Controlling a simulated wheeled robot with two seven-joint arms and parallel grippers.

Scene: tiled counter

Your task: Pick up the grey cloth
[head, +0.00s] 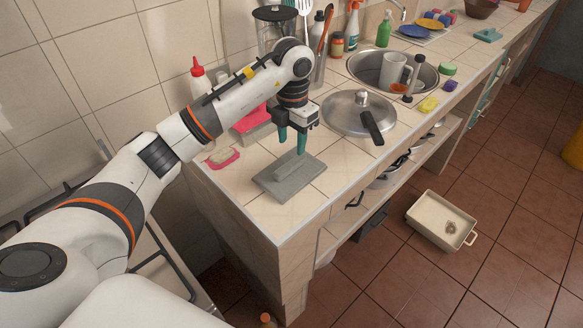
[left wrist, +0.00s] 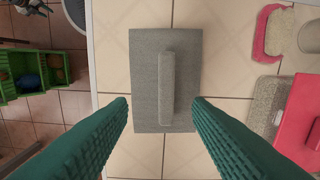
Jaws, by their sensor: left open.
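The grey cloth (head: 297,184) lies flat on the tiled counter near its front left corner. A raised fold runs along its middle. In the left wrist view the grey cloth (left wrist: 146,85) is fully below the camera, with the raised ridge lengthwise between the fingers. My left gripper (head: 291,145) points down above the cloth, open and empty. Its green fingers (left wrist: 161,102) stand on either side of the ridge in the left wrist view, apart from it as far as I can tell. My right gripper is not in view.
A pink-edged sponge or brush (head: 222,157) lies left of the cloth. The counter's front edge (head: 310,218) is close. A cream tray (head: 440,220) is on the floor.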

